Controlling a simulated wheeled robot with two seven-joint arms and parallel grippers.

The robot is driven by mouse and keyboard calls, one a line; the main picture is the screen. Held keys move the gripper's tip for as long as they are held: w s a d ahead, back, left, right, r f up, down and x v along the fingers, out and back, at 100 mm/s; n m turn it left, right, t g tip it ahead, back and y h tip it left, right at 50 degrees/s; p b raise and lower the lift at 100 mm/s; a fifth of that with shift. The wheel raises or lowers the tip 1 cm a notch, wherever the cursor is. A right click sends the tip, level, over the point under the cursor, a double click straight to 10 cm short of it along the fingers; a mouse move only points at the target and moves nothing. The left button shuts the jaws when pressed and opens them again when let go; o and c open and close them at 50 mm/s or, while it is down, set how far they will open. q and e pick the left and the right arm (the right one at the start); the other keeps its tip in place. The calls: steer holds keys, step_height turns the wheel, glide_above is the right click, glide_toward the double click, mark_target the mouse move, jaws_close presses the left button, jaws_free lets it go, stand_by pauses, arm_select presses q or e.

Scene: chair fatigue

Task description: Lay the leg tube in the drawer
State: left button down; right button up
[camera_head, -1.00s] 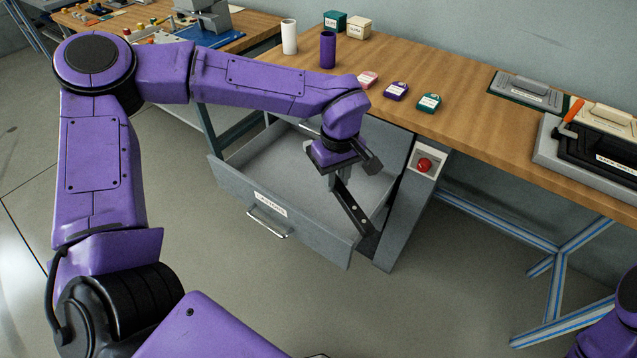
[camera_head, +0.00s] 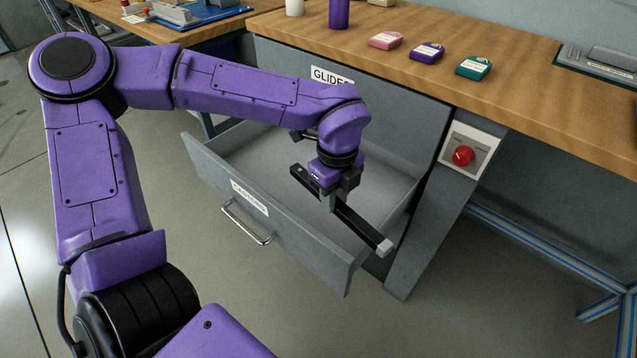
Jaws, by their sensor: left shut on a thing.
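The leg tube (camera_head: 362,228) is a dark, straight square bar with a light grey cap at its near right end. My left gripper (camera_head: 331,203) points down and is shut on the tube near its middle. The tube runs from upper left to lower right over the open grey drawer (camera_head: 300,244). Its capped end reaches close to the drawer's right side wall; I cannot tell whether it touches. The drawer has a white label and a metal handle on its front. The visible drawer floor is bare. My right gripper is out of view.
A wooden bench top (camera_head: 520,65) is above the drawer, with a pink, a purple and a teal block (camera_head: 474,68) on it. A red knob on a switch box (camera_head: 463,156) sits right of the drawer. A closed drawer labelled GLIDES (camera_head: 331,76) is behind the arm.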

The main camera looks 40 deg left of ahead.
arm_select(q)
steer(key=shift+w+f+n, duration=0.1)
steer(key=shift+f+n, duration=0.3)
steer(key=shift+n, duration=0.2)
steer(key=shift+w+a+f+n, duration=0.15)
steer(key=shift+w+a+n, duration=0.1)
steer(key=shift+w+n, duration=0.05)
steer(key=w+a+f, duration=0.2)
steer(key=w+f, duration=0.1)
steer(key=w+a+f+b, duration=0.1)
steer(key=w+a+f, duration=0.4)
steer(key=w, duration=0.2)
steer(key=shift+a+f, duration=0.3)
steer(key=shift+f, duration=0.1)
steer(key=f, duration=0.2)
steer(key=f+b, duration=0.1)
steer(key=f, duration=0.1)
steer(key=shift+w+a, duration=0.2)
steer(key=shift+w, duration=0.15)
steer(key=shift+r, duration=0.1)
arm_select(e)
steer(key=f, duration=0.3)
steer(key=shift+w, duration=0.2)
